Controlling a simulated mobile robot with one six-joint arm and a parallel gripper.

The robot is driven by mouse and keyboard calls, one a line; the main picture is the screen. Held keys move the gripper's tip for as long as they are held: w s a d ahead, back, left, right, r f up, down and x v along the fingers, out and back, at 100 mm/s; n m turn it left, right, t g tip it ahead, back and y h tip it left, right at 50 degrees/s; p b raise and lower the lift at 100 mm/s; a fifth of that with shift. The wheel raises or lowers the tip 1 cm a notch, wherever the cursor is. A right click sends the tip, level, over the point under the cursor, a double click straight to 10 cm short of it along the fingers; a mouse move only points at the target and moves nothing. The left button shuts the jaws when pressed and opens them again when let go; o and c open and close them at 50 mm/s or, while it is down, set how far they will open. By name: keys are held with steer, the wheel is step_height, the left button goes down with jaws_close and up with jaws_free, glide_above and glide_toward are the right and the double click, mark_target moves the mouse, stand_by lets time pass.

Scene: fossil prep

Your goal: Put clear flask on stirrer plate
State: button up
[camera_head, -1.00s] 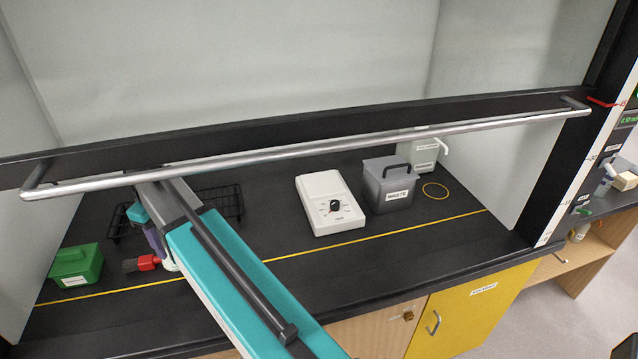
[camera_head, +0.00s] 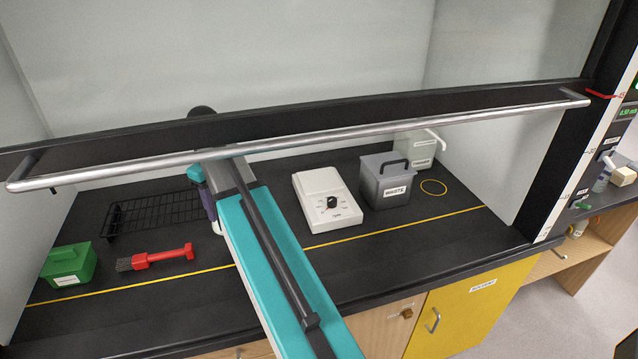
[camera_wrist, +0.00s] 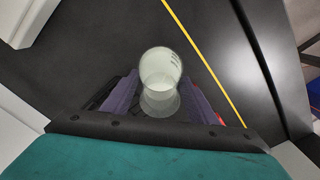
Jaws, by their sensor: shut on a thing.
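The clear flask (camera_wrist: 160,72) is in the wrist view, held between the two purple fingers of my gripper (camera_wrist: 158,98). Its round mouth faces the camera, and faint dark markings show on its side.
A grey waste bin (camera_head: 388,186) stands right of the stirrer plate, with a pale container (camera_head: 420,147) behind. A black wire rack (camera_head: 150,215), red-handled brush (camera_head: 160,257) and green box (camera_head: 70,264) lie to the left. The sash's metal handle bar (camera_head: 300,143) crosses above the bench.

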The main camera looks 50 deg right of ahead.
steer(key=s+d+r+m+b, duration=0.1)
steer(key=s+d, duration=0.3)
steer(key=d, duration=0.4)
steer(key=s+d+r+m+b, duration=0.1)
steer(key=s+d+m, duration=0.1)
steer(key=s+d, duration=0.3)
steer(key=s+d+r+m+b, duration=0.1)
steer(key=s+d, duration=0.3)
steer(key=d, duration=0.9)
steer(key=shift+s+m, duration=0.35)
steer(key=shift+m, duration=0.15)
steer(key=shift+w+d+r, duration=0.1)
steer(key=w+d+f+p, duration=0.1)
steer(key=w+d+p, duration=0.3)
steer(key=w+d, duration=0.5)
steer(key=shift+w+d+f, duration=0.2)
steer(key=shift+w+d, duration=0.2)
steer(key=shift+w, duration=0.45)
steer(key=shift+w+d+f+p, duration=0.15)
steer(key=shift+f+p, duration=0.2)
steer(key=shift+f, duration=0.25)
steer(key=shift+w+d+f+p, duration=0.15)
steer(key=shift+f+p, duration=0.25)
steer(key=shift+f, duration=0.2)
steer(key=shift+w+d+f+p, duration=0.15)
steer(key=shift+f+p, duration=0.2)
steer(key=shift+f, duration=0.25)
